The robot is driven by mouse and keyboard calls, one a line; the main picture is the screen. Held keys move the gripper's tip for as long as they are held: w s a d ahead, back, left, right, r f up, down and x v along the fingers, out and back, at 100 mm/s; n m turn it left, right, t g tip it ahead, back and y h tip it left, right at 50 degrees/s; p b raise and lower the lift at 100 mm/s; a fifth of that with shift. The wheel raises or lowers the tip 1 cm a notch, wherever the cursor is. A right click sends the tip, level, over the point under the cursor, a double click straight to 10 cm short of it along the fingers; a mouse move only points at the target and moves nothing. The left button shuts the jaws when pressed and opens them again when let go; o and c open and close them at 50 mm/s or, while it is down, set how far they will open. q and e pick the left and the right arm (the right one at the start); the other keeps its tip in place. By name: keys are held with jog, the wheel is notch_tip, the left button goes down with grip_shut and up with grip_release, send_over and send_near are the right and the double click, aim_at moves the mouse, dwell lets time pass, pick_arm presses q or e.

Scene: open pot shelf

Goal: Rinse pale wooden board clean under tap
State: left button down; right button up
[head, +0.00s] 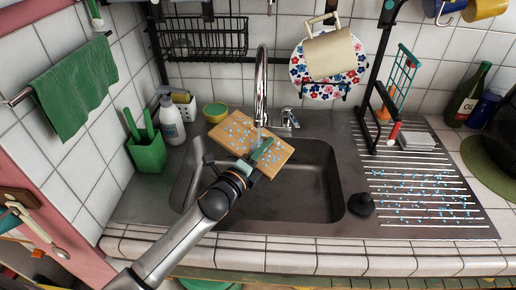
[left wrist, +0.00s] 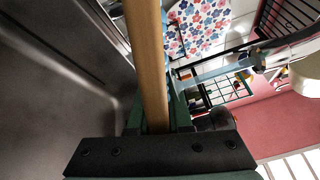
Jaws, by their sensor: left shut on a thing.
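The pale wooden board (head: 280,153) is tilted under the tap over the back of the sink. Several small blue specks dot its upper face. My left gripper (head: 259,154) is shut on the board's near edge. In the left wrist view the board (left wrist: 147,60) shows edge-on between the green fingers (left wrist: 154,110). The chrome tap (head: 261,85) arches above the board, with its spout end close over it. A faint pale streak shows below the spout; I cannot tell clearly if water runs. My right gripper is not in view.
The steel sink (head: 300,200) is empty below the board. A black plug (head: 361,204) stands at its right rim. The ribbed drainer (head: 425,205) has blue specks. A black rack post (head: 378,90) rises right.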

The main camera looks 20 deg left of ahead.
aim_at(271, 156)
pick_arm(q)
jog(key=shift+s+d, duration=0.1)
dwell(0.5)
jog(key=shift+s+d+r, duration=0.1)
jog(key=shift+s+d, duration=0.8)
jog(key=shift+d, duration=0.15)
jog(key=shift+s+d, duration=0.95)
jog(key=shift+d, duration=0.2)
jog(key=shift+s, duration=0.1)
dwell(0.4)
